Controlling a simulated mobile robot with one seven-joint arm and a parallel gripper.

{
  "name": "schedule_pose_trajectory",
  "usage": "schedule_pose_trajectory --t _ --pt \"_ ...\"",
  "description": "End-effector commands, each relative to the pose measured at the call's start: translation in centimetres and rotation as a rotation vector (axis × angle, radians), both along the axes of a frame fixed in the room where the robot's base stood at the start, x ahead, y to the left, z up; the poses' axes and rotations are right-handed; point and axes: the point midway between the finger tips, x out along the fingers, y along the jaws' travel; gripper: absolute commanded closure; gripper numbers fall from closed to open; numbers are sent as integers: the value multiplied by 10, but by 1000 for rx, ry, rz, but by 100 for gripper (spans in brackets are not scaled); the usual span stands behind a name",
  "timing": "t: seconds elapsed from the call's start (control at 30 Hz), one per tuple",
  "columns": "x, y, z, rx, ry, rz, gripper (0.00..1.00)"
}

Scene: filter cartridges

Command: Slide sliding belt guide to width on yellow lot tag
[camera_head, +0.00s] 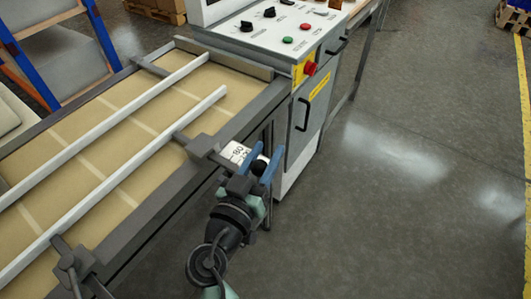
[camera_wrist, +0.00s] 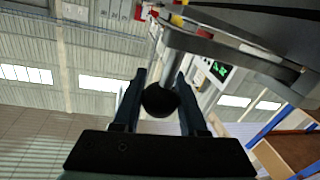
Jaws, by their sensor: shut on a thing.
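The sliding belt guide (camera_head: 130,168) is a long white rail over the tan belt, carried on dark brackets at the near side. Its round black knob (camera_wrist: 160,100) sits on a grey rod between my gripper's two fingers in the wrist view. In the head view my gripper (camera_head: 263,166), with blue fingers, is shut on this knob (camera_head: 259,167) beside the conveyor's near edge. A white plate (camera_head: 238,152) with black figures, partly legible as 80, shows just behind the fingers and is partly covered. I cannot make out a yellow lot tag for certain.
A second white rail (camera_head: 110,122) runs parallel on the far side of the belt. The control cabinet (camera_head: 290,130) with knobs, red and green buttons and yellow labels (camera_head: 320,92) stands beyond my gripper. Open grey floor (camera_head: 400,200) lies to the right.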

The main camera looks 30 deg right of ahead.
Motion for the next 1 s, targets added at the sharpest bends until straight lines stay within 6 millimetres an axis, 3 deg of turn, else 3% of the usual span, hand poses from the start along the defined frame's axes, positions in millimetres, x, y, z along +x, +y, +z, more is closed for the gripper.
schedule_pose_trajectory --t 0.43,0.9,0.93,1.0 --pt "57 33 -5 2 -5 5 100" --pt "67 41 1 1 -2 11 100" --pt "67 41 1 0 -3 12 53" --pt "67 41 1 0 -3 12 40"
